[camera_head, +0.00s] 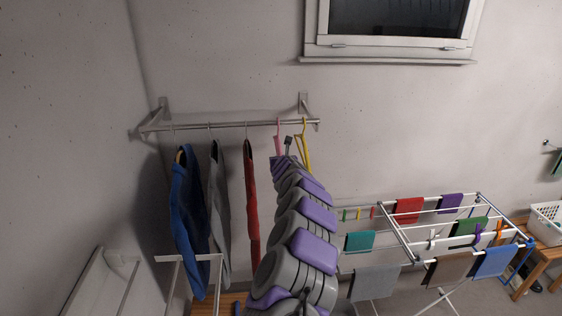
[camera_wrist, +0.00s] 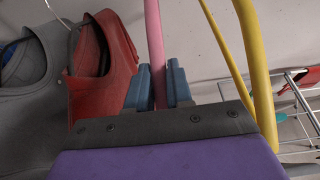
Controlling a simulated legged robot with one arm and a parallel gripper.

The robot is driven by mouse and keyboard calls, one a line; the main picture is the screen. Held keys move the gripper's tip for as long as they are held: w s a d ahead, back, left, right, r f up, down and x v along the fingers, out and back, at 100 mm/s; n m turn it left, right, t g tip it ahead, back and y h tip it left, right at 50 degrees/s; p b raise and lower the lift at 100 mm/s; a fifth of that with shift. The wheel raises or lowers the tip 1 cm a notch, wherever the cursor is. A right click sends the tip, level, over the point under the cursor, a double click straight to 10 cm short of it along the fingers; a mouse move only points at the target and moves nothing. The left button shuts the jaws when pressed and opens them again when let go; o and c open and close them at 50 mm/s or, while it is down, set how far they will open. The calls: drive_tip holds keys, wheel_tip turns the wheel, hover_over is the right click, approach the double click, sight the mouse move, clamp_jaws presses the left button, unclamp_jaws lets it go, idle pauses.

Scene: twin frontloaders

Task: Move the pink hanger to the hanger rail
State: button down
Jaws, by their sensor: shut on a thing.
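The pink hanger (camera_head: 278,137) is up at the hanger rail (camera_head: 230,125) in the head view, between a red garment and the yellow hanger (camera_head: 305,150). Its top is level with the rail; I cannot tell whether its hook rests on the rail. In the wrist view the pink hanger (camera_wrist: 154,40) rises between the blue fingers of my gripper (camera_wrist: 160,90), which is shut on it. The yellow hanger (camera_wrist: 255,70) stands close to the right of my gripper. My arm hides the lower part of the pink hanger in the head view.
Blue (camera_head: 187,210), grey (camera_head: 219,205) and red (camera_head: 251,190) garments hang from the rail to the left of my gripper. A drying rack (camera_head: 440,235) with several cloths stands at the right. A window (camera_head: 395,30) is above right. The wall is just behind the rail.

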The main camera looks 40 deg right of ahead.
drive_tip(key=c, duration=0.9)
unclamp_jaws()
drive_tip(key=shift+c, duration=0.2)
